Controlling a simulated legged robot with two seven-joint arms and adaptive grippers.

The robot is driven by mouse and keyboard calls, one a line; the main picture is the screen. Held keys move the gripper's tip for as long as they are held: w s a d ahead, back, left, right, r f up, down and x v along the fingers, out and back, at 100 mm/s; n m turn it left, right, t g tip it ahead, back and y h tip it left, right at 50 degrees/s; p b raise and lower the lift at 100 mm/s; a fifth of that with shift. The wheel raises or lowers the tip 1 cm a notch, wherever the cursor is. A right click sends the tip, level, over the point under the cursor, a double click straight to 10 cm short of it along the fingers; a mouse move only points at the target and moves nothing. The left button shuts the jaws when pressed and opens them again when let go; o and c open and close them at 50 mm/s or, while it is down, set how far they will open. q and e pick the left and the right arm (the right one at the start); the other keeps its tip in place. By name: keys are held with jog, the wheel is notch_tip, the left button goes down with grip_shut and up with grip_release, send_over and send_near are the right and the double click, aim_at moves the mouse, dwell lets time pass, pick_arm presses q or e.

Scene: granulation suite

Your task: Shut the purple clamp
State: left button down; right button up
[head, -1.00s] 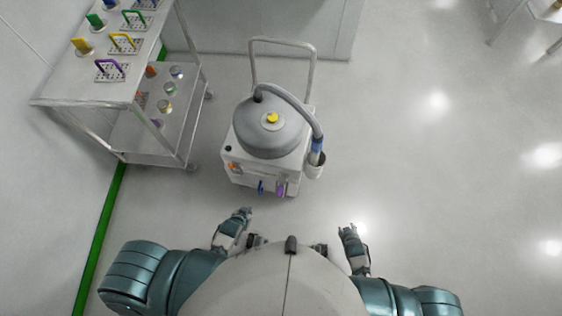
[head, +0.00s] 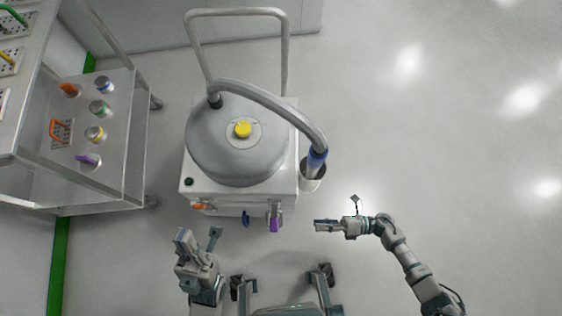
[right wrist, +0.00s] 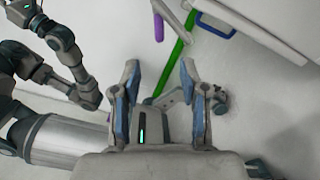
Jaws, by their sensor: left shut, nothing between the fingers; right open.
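The purple clamp (head: 274,223) sticks out from the front of the white machine base (head: 225,205), right of a blue clamp (head: 246,218) and an orange clamp (head: 204,206). From above I cannot tell how far it is swung. My right gripper (head: 317,225) is open and empty to the right of the purple clamp, apart from it and pointing left. My left gripper (head: 182,238) is shut and empty, in front of the base's left side.
A grey domed vessel (head: 240,155) with a yellow cap (head: 242,129) sits on the base. A hose (head: 300,122) curves to a holder on its right. A steel trolley (head: 125,130) with coloured parts stands at left. The floor on the right is clear.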

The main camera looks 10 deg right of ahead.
aim_at(275, 224)
jog(key=a, duration=0.5)
jog(key=w+a+b, duration=0.1)
jog(key=a, duration=0.4)
jog(key=w+a+b, duration=0.1)
jog(key=a, duration=0.4)
jog(key=shift+w+a, duration=0.2)
jog(key=shift+a, duration=0.1)
grip_shut()
